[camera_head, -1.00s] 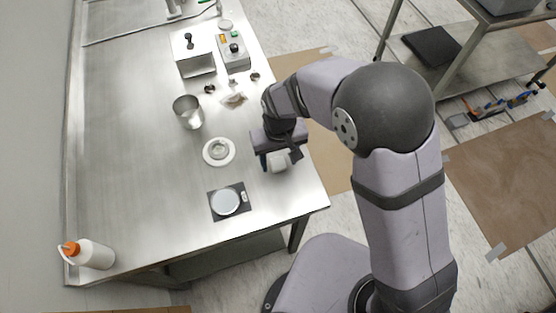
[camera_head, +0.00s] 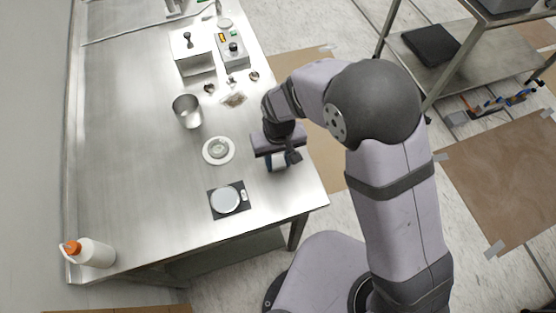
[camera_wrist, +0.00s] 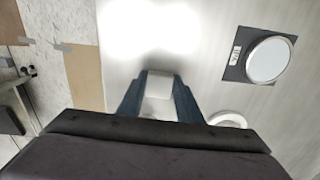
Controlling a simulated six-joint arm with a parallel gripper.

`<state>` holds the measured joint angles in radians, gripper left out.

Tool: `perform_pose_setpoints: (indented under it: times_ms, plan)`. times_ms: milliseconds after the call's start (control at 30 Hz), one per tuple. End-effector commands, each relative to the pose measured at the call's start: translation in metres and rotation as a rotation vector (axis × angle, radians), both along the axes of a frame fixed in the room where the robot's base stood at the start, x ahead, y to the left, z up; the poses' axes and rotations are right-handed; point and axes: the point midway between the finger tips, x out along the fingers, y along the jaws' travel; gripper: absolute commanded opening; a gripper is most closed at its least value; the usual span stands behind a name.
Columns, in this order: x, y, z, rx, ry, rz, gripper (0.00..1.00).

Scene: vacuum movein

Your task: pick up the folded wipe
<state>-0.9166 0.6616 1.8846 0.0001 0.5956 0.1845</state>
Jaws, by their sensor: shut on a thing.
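My gripper (camera_head: 278,162) is over the right edge of the steel table, pointing down. In the wrist view its two blue fingers (camera_wrist: 158,100) are shut on the white folded wipe (camera_wrist: 159,88), which sits between them. In the head view only a small white part of the wipe (camera_head: 280,166) shows; the gripper hides most of it. I cannot tell whether the wipe still touches the table.
A metal cup (camera_head: 187,112), a grey control box (camera_head: 233,50) and an orange-capped bottle (camera_head: 95,253) also stand on the table (camera_head: 130,150). The front middle is clear.

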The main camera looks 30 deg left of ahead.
Motion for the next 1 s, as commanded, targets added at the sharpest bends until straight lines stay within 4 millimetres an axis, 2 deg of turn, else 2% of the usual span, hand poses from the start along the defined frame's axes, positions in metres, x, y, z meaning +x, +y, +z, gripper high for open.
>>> perform_pose_setpoints:
  times_ms: [167, 500, 700, 1000]
  plan:
    - [0.001, 0.001, 0.013, 0.003, -0.002, 0.0, 0.11]
    - [0.001, 0.001, 0.066, 0.005, -0.004, 0.0, 0.11]
    - [0.001, 0.001, 0.09, 0.002, -0.002, 0.0, 0.11]
    - [0.0, 0.0, 0.099, 0.0, 0.0, 0.0, 0.11]
